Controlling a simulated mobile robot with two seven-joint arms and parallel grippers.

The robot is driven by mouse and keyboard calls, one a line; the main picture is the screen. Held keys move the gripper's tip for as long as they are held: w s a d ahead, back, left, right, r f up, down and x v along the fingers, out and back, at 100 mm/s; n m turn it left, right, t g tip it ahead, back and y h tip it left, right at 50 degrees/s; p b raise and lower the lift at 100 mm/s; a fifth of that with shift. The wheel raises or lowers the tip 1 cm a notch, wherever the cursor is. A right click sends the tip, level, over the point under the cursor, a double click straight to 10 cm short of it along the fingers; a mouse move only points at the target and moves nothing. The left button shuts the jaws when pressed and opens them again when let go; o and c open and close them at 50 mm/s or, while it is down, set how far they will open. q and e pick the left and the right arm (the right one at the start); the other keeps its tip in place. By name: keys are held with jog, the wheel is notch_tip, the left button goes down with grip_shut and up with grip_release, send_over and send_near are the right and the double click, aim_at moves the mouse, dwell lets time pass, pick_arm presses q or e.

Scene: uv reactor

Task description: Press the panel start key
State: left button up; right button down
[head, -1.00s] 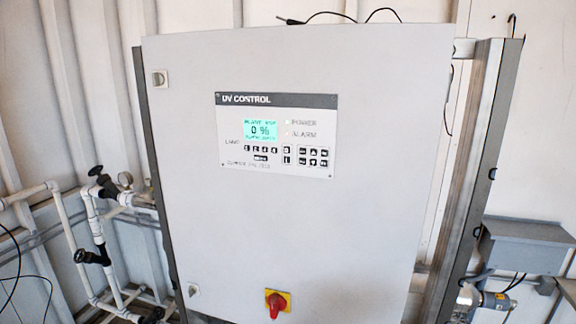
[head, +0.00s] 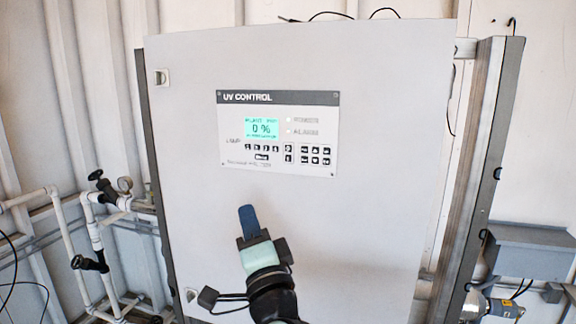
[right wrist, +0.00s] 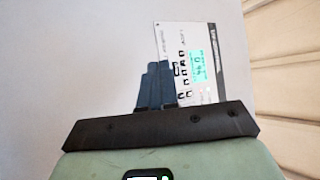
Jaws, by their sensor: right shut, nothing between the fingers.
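The UV control panel (head: 279,101) is a white plate with a dark title strip on the grey cabinet door. The key labels are too small to read, so I cannot tell which is start. My right gripper (head: 248,220) is shut and empty, below the panel and apart from the keys in the head view. In the right wrist view its blue fingers (right wrist: 155,87) are together beside the panel (right wrist: 215,45), which appears turned sideways. My left gripper is not in view.
The cabinet door (head: 380,200) is flat and broad around the panel. Pipes with black valves (head: 100,190) run at the left. A grey metal post (head: 475,180) and a grey box (head: 528,250) stand at the right.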

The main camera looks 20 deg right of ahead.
aim_at(288, 158)
jog(key=s+d+r+m+t+h, duration=0.1)
jog(key=s+d+r+m, duration=0.1)
jog(key=s+r, duration=0.2)
notch_tip(288, 158, up, 4)
jog(key=shift+s+f+m+t+h, duration=0.15)
jog(key=shift+s+m+t+h, duration=0.15)
jog(key=shift+t, duration=0.1)
jog(key=shift+w+d+p, duration=0.15)
jog(key=shift+w+d, duration=0.7)
jog(key=shift+w, duration=0.4)
jog(key=shift+w+d+p, duration=0.15)
jog(key=shift+w+d, duration=0.65)
jog(key=shift+w, duration=0.4)
jog(key=shift+w+d+p, duration=0.15)
jog(key=shift+w+d, duration=0.7)
jog(key=shift+w, duration=0.4)
jog(key=shift+w+d, duration=0.1)
jog(key=shift+w+d, duration=0.15)
jog(key=shift+w, duration=0.1)
